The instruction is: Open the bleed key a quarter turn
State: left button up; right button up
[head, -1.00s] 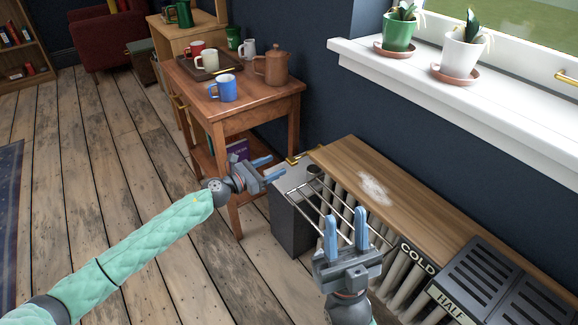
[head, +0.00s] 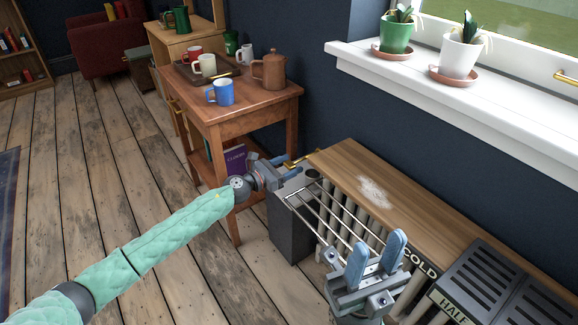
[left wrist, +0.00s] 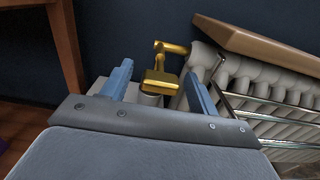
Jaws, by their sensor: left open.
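The brass bleed key (head: 297,162) is at the near-wall end of the radiator, by the end of the wooden shelf. In the left wrist view the key (left wrist: 161,80) shows as a bent brass piece with a blocky handle. My left gripper (head: 285,167) is open just left of the key. In the left wrist view its two blue fingers (left wrist: 158,76) stand on either side of the key's handle, with gaps. Whether the handle lies at fingertip depth I cannot tell. My right gripper (head: 378,250) is open and empty, in front of the radiator's right part.
A metal rail rack (head: 335,222) juts out before the radiator (head: 325,190). A wooden table (head: 240,108) with mugs is close to my left gripper. Signs reading COLD (head: 420,264) and HALF (head: 455,308) are at right.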

pick_arm(q)
jog(key=shift+w+d, duration=0.1)
jog(key=shift+d, duration=0.05)
jog(key=shift+c, duration=0.2)
jog(key=c, duration=1)
jog(key=shift+o, duration=0.2)
